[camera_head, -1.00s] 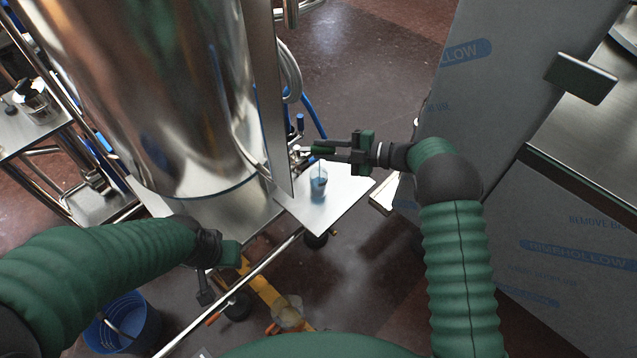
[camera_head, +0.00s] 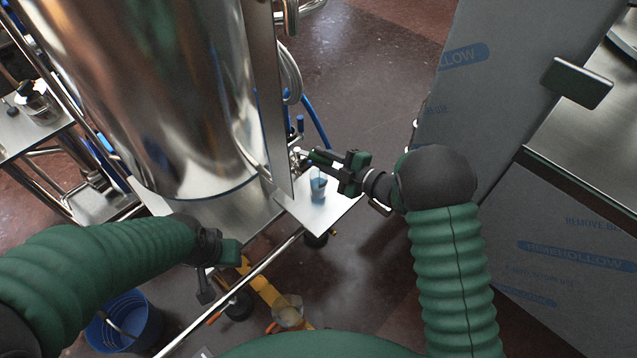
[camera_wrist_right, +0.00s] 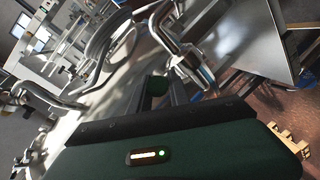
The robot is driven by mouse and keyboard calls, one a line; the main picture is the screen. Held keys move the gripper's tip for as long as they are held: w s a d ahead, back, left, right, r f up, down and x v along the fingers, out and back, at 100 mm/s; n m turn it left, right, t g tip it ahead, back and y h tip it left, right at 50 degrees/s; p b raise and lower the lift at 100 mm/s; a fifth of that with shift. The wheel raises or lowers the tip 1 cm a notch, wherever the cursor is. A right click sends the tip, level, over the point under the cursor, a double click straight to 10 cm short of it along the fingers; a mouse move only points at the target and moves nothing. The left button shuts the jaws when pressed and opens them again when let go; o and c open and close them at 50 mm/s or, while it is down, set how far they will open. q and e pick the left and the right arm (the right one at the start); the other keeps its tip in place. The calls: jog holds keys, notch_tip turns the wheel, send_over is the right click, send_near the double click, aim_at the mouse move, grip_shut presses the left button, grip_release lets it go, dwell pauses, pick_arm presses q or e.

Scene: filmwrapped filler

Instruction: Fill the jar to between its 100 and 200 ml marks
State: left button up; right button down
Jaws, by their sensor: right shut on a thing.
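The jar (camera_head: 318,187) is a small clear vessel, standing upright on a bright metal plate (camera_head: 335,212). Bluish liquid shows in it, but the marks and exact level are too small to read. Just above and behind it are small tap fittings (camera_head: 298,154) on the big steel tank (camera_head: 165,90). My right gripper (camera_head: 318,156) reaches in from the right, shut on what looks like the tap's handle; its fingers hide most of it. In the right wrist view the fingers (camera_wrist_right: 165,92) point at bright metal pipework. My left gripper (camera_head: 212,278) hangs low before the tank, away from the jar.
A steel cabinet (camera_head: 490,120) with film lettering stands close on the right. A blue bucket (camera_head: 125,322) and a yellow floor item (camera_head: 265,288) are low at the left. A side table (camera_head: 30,125) with a metal pot is far left. Open floor lies behind the plate.

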jog(key=shift+s+a+f+m+t+h+p, duration=0.1)
jog(key=shift+s+a+m+t+h, duration=0.15)
jog(key=shift+s+m+t+h, duration=0.45)
jog(key=shift+s+a+f+m+t+h+p, duration=0.15)
jog(key=shift+a+m+t+h, duration=0.25)
jog(key=shift+m+h, duration=0.5)
jog(key=shift+s+a+f+m+t+h+p, duration=0.15)
jog(key=shift+s+m+t+h, duration=0.3)
jog(key=shift+m+t+h, duration=0.3)
jog(key=shift+r, duration=0.1)
jog(key=c, duration=1.2)
grip_release()
jog(key=shift+w, duration=0.15)
jog(key=shift+c, duration=0.2)
jog(key=shift+r, duration=0.15)
jog(key=p+v, duration=0.9)
jog(key=v, duration=0.7)
jog(key=shift+s+p, duration=0.3)
jog(key=shift+s, duration=0.1)
